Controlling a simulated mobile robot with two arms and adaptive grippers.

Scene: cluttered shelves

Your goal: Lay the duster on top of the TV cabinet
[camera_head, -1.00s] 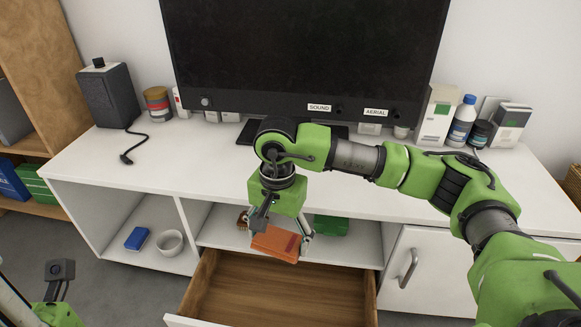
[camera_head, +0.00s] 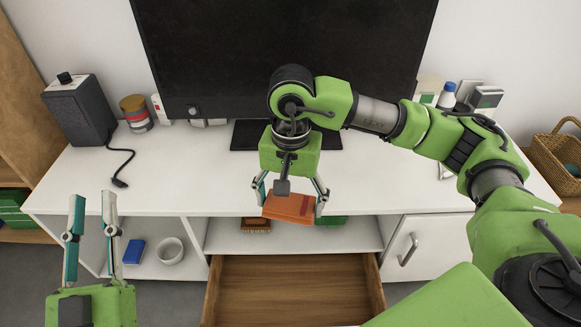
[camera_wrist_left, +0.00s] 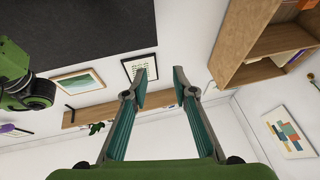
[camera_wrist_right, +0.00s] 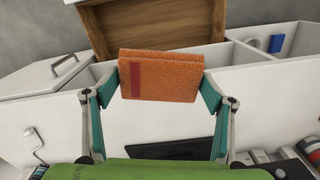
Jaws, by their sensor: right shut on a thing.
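The duster (camera_head: 290,207) is an orange, folded, cloth-like block with a dark red patch. My right gripper (camera_head: 291,200) is shut on its two ends and holds it level in front of the cabinet's front edge. In the right wrist view the duster (camera_wrist_right: 160,76) spans between both fingertips. The TV cabinet (camera_head: 185,180) is white, with a broad, mostly bare top, open shelves and an open drawer below. My left gripper (camera_head: 92,205) is open and empty at the lower left; its spread fingers also show in the left wrist view (camera_wrist_left: 162,80).
A TV (camera_head: 285,50) stands at the back of the top. A speaker (camera_head: 80,110) with a cable and a striped can (camera_head: 136,113) are at the left; bottles and boxes are at the right. A wooden drawer (camera_head: 290,290) juts out below. The top's front left is clear.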

